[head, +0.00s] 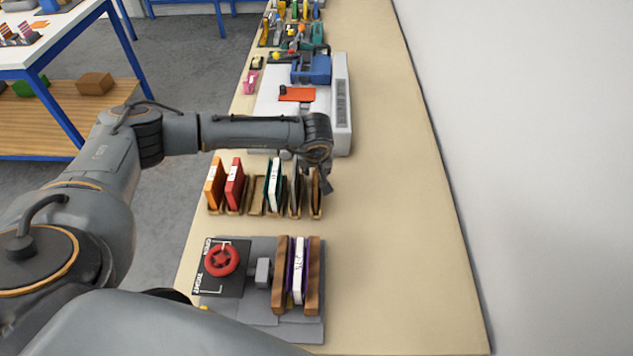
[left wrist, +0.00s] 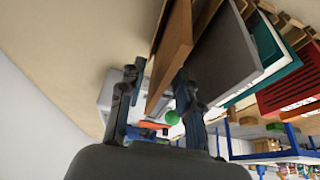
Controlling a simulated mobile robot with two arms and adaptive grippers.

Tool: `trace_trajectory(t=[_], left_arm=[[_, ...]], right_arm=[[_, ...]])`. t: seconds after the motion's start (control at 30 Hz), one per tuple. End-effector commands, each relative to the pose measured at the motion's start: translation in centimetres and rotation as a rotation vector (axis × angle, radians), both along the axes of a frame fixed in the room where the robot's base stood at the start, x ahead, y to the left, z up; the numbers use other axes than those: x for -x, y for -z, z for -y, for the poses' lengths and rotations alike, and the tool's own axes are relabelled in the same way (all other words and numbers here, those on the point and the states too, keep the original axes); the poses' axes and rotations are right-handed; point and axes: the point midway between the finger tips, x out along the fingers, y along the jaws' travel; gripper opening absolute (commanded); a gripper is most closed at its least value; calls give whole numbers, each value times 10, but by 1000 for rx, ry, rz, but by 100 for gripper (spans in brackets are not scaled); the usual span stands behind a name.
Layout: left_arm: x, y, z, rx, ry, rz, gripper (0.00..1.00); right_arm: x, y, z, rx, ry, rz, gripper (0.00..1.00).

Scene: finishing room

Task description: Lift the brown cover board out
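The brown cover board (head: 316,192) stands upright in the rightmost slot of the wooden rack (head: 258,197), partly hidden by my left gripper (head: 322,180). In the left wrist view the brown board (left wrist: 174,50) reaches down between the two fingers of my left gripper (left wrist: 157,100). The fingers are apart, with a visible gap on the left finger's side of the board. Whether the other finger touches the board I cannot tell. A dark grey board (left wrist: 225,50) stands beside it in the rack. My right gripper is in neither view.
The rack also holds orange (head: 214,183), red (head: 234,183) and teal-and-white boards (head: 275,184). A press with a red wheel (head: 222,260) stands in front of the rack. A white machine (head: 341,105) stands behind it. The bench (head: 395,220) is clear to the right.

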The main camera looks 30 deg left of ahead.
Motion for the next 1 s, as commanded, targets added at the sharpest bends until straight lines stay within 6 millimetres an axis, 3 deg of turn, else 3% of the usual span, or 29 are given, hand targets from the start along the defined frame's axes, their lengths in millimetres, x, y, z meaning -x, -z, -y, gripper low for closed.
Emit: trace_trajectory(t=[0.03, 0.2, 0.6, 0.8, 1.0], left_arm=[[0, 0, 0, 0, 0, 0, 34], [0, 0, 0, 0, 0, 0, 0], [0, 0, 0, 0, 0, 0, 0], [-1, -10, 0, 0, -1, 2, 0], [-2, -50, 0, 1, 2, 7, 0]], right_arm=[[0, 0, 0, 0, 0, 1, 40], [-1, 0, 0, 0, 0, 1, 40], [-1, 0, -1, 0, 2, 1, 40], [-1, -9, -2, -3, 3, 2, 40], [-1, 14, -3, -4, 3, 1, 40]])
